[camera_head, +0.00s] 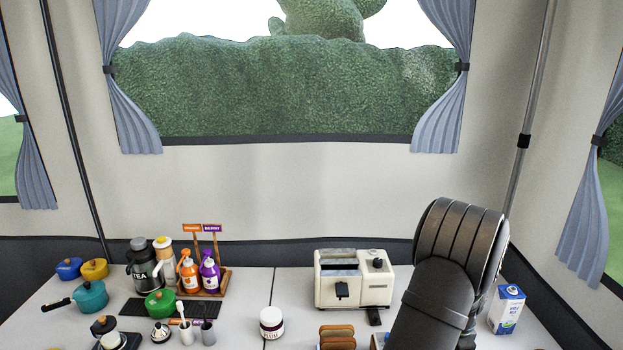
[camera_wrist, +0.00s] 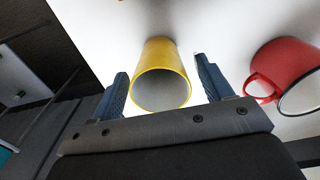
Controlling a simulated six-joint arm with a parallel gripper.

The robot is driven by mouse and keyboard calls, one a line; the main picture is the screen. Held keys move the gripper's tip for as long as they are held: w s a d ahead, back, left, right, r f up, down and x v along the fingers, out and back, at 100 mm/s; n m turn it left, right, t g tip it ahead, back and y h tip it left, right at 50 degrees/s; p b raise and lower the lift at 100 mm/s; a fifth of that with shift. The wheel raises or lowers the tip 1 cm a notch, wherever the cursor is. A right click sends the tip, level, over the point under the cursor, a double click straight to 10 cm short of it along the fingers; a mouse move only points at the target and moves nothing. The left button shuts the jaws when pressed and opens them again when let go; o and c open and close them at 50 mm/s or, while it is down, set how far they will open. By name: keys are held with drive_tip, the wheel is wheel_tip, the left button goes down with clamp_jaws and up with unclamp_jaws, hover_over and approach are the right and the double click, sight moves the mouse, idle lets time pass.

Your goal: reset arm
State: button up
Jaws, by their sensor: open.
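My gripper (camera_wrist: 160,92) shows in the wrist view with its two dark fingers spread wide apart. A yellow cup (camera_wrist: 162,80) appears between and beyond the fingers, its open rim toward the camera; I cannot tell how far off it is, and neither finger visibly touches it. A red mug (camera_wrist: 285,78) with a handle is to the right of the right finger. In the head view my dark arm rises at the right front, and my gripper is hidden there.
A white toaster (camera_head: 353,280) stands left of my arm, with bread slices (camera_head: 337,337) in front. A milk carton (camera_head: 507,309) is to the right. A jar (camera_head: 271,322) stands mid-table. Sauce bottles (camera_head: 189,273), a tea flask (camera_head: 144,265) and pots (camera_head: 90,297) crowd the left.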

wheel_tip(320, 180, down, 2)
drive_tip(key=shift+f, duration=0.1)
drive_tip(key=shift+r, duration=1.9)
drive_tip(key=shift+f, duration=0.1)
wheel_tip(320, 180, up, 8)
